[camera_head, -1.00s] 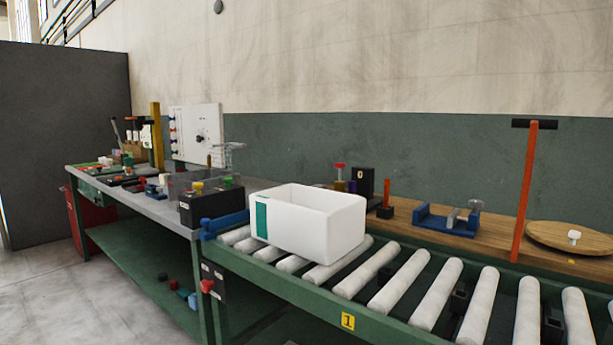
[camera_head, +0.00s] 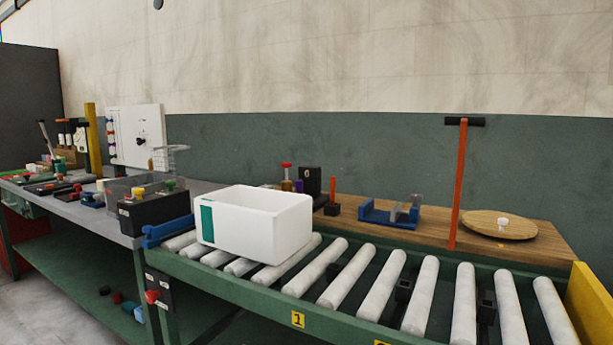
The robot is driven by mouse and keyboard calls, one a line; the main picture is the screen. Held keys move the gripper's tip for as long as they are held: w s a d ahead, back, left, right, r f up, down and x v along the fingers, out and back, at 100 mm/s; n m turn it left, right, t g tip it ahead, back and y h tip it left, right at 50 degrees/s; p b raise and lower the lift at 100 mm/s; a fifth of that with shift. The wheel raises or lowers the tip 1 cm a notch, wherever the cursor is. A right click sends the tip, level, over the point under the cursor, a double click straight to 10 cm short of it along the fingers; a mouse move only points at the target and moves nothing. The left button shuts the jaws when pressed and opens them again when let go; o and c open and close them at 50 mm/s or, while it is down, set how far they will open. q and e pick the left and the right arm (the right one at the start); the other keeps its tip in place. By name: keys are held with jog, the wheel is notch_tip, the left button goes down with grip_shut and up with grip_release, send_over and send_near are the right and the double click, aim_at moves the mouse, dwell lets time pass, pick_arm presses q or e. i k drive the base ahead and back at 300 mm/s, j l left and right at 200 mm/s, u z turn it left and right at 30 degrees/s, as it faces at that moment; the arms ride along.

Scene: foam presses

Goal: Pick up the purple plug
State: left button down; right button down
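A small purple piece (camera_head: 299,186), possibly the purple plug, shows behind the white bin (camera_head: 262,228), next to a black block. Its lower part is hidden and it is too small to tell its shape. Neither of my grippers is in view.
The roller conveyor (camera_head: 298,319) runs along the front, with the white bin on its left part. Behind it a wooden board holds a blue fixture (camera_head: 390,215), an orange post (camera_head: 458,185) and a round wooden disc (camera_head: 499,225). A cluttered workbench (camera_head: 120,234) stands at left.

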aim_at(299, 189)
jog(key=i+j, duration=0.2)
jog(key=j, duration=0.15)
jog(key=i+j, duration=0.45)
jog(key=j, duration=0.25)
